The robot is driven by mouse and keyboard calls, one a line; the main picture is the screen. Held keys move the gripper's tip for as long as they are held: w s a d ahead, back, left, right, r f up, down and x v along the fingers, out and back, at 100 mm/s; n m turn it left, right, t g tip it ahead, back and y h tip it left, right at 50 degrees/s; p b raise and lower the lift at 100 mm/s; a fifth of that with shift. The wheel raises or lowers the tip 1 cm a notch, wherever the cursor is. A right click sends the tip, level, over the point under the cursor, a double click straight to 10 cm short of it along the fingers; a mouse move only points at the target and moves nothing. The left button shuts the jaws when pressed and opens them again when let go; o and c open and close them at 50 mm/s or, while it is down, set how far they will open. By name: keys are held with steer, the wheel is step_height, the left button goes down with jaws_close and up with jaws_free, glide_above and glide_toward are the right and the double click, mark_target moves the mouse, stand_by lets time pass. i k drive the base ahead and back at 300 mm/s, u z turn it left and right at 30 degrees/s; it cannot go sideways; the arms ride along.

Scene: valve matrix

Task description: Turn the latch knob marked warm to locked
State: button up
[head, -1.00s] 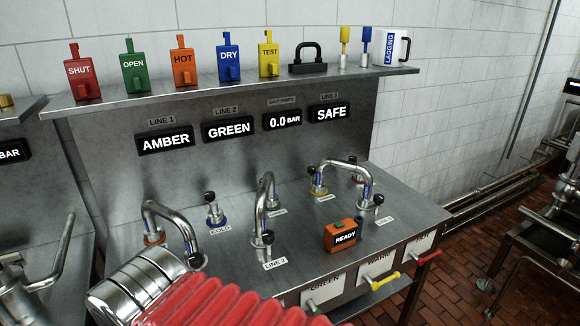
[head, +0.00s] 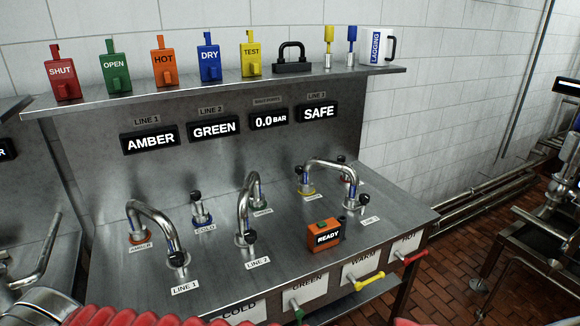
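The yellow latch knob (head: 369,282) sticks out from the front face of the steel bench, beside the white plate marked WARM (head: 362,264). It looks like a short bar with a rounded end, angled up to the right. I cannot tell from the view whether it stands at locked. A red knob (head: 415,257) is to its right, by a plate marked HOT, and a green knob (head: 297,311) is to its left, by the plate marked GREEN. My red-sleeved arm crosses the bottom edge; my gripper is not in view.
Bent pipes (head: 243,205) and black-topped ports stand on the bench top (head: 215,265). An orange READY box (head: 324,236) sits near the front edge. A shelf (head: 200,90) above holds coloured tags, a padlock and a mug.

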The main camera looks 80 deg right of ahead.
mark_target(298, 169)
steer(key=u, duration=0.05)
steer(key=k, duration=1.7)
steer(key=z, duration=2.25)
steer(key=i, duration=0.5)
steer(key=u, duration=0.1)
